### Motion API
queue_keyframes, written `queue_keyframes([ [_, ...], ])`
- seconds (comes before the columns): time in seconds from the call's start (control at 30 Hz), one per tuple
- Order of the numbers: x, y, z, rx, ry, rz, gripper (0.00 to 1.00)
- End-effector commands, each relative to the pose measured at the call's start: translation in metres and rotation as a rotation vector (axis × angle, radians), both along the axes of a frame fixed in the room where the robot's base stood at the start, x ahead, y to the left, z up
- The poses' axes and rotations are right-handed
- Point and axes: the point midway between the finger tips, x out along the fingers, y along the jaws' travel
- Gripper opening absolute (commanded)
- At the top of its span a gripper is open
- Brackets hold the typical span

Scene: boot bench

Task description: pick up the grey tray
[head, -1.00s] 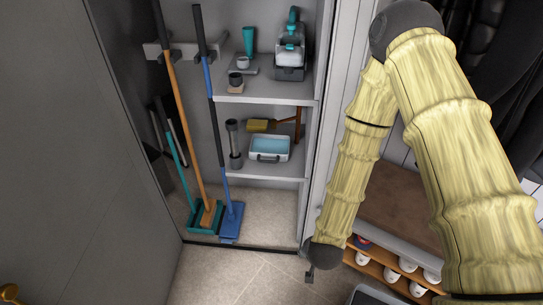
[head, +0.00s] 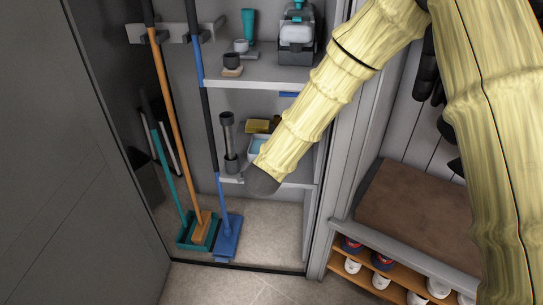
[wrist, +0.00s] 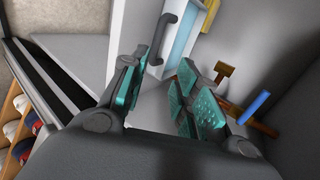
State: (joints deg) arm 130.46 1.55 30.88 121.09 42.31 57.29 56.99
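A pale grey tray with a light blue inside and a dark handle stands on the lower cupboard shelf. In the head view the tray (head: 256,147) is partly hidden by my arm. In the wrist view the tray (wrist: 184,44) is ahead of the fingers, its dark handle (wrist: 172,40) facing me. My gripper (wrist: 160,88) is open with teal finger pads and nothing between them. The handle lies beyond the fingertips, apart from them. In the head view my gripper is mostly hidden behind my wrist.
A blue mop (head: 228,235) and an orange-handled broom (head: 184,130) lean at the left. A shoe bench (head: 415,215) stands right of the cupboard.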

Motion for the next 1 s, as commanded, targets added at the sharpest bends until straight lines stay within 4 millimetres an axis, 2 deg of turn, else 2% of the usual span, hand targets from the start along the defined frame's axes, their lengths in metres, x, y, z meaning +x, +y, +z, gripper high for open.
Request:
queue_keyframes([
  [0.27, 0.03, -0.002, -0.023, -0.001, 0.0, 0.002, 0.31],
  [0.57, 0.042, -0.002, -0.032, -0.002, 0.0, 0.005, 0.31],
  [0.8, 0.063, -0.005, -0.053, -0.003, 0.001, 0.004, 0.31],
  [1.0, 0.078, -0.006, -0.06, -0.003, 0.001, 0.006, 0.31],
])
